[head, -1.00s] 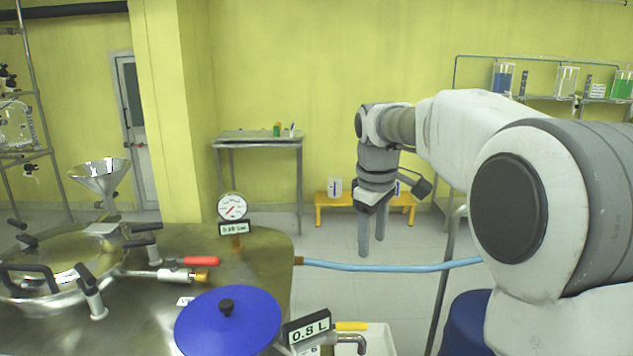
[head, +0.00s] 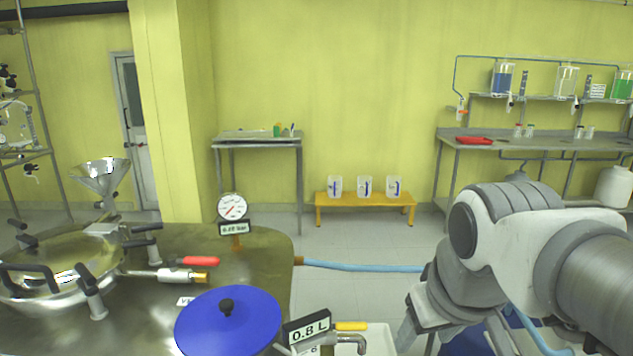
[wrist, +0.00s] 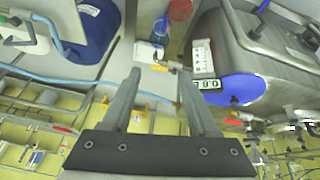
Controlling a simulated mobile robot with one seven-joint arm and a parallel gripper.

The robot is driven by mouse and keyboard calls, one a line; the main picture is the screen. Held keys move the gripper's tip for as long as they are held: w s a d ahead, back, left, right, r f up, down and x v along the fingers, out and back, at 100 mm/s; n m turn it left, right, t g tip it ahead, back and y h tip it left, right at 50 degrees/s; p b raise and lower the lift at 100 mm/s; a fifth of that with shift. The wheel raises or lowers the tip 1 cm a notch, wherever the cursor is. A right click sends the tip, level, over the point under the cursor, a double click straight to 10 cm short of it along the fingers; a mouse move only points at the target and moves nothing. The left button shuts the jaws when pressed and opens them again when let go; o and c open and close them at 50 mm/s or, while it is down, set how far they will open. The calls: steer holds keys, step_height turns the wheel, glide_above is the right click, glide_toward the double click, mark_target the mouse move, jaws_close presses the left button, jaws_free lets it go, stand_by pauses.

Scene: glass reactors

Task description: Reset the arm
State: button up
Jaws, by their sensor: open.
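My gripper (wrist: 158,74) shows in the wrist view with its two grey fingers apart and nothing between them. Beyond the fingers, the wrist view looks at the floor, the reactor side and the yellow wall. In the head view my arm is folded low at the right, and the part near the gripper is at the lower edge, to the right of the 0.8 L display (head: 307,328). The gripper is hard to make out there.
The steel reactor top (head: 255,250) with a blue lid (head: 228,318), gauge (head: 232,207) and funnel (head: 101,175) fills the left. A light blue hose (head: 360,267) runs right from it. A yellow bench (head: 365,199) holds three beakers. Open floor lies between.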

steer(key=s+f+m, duration=0.1)
steer(key=s+f, duration=0.2)
steer(key=s, duration=0.1)
step_height(320, 180, up, 13)
steer(key=p, duration=1.3)
steer(key=shift+s+d+m+t, duration=0.15)
steer(key=shift+s+m+t, duration=0.15)
steer(key=shift+s+m, duration=0.1)
